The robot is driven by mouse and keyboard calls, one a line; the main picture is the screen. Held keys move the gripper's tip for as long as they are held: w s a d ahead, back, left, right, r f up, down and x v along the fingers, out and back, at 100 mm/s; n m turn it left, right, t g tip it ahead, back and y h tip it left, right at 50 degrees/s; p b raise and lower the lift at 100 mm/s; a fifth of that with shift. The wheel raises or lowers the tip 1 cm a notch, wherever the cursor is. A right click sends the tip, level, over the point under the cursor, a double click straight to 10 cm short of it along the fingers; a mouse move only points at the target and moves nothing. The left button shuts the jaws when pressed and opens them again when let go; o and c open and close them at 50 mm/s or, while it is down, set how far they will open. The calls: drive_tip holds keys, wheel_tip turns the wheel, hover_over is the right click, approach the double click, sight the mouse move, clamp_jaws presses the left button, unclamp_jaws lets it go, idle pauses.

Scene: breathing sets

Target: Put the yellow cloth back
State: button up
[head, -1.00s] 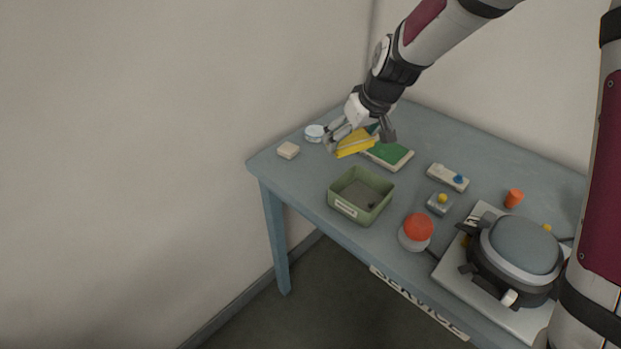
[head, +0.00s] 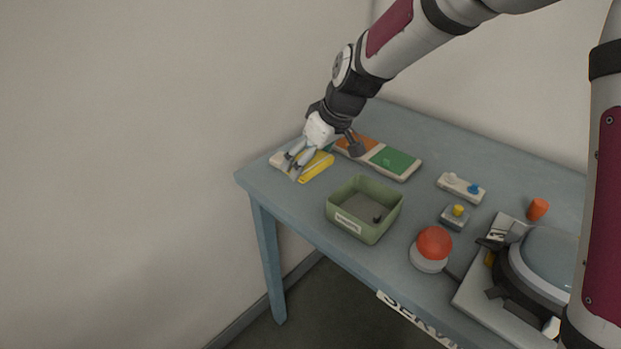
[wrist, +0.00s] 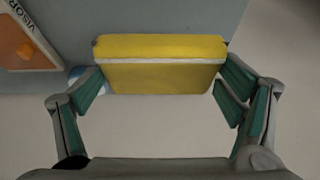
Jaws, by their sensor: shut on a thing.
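The yellow cloth (wrist: 160,48) is a folded yellow block with a pale line across it, held between the fingers of my gripper (wrist: 160,88) in the wrist view. In the head view the cloth (head: 317,168) shows at the far left end of the blue-grey table, under my gripper (head: 303,165). My gripper is shut on it. Whether the cloth touches the table or the pale block beside it cannot be told. The gripper's fingers hide part of the pale block (head: 277,162).
A board with orange and green fields (head: 396,161) lies just right of the gripper; its orange part shows in the wrist view (wrist: 22,50). A green open box (head: 364,231) stands in front. A red button (head: 434,243) and a grey domed device (head: 550,262) are further right on the table (head: 440,148).

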sight(311, 187)
drive_tip(key=shift+f, duration=2.45)
drive_tip(key=shift+f+b, duration=0.2)
drive_tip(key=shift+b, duration=0.2)
drive_tip(key=o, duration=1)
drive_tip(key=shift+o, duration=0.2)
drive_tip(key=shift+r, duration=0.15)
drive_tip(key=shift+d+r, duration=0.1)
drive_tip(key=shift+r, duration=0.15)
drive_tip(key=p+v, duration=0.1)
drive_tip(key=v, duration=1)
drive_tip(key=shift+s+r+p, duration=0.2)
drive_tip(key=shift+r+p, duration=0.05)
drive_tip(key=shift+p, duration=0.05)
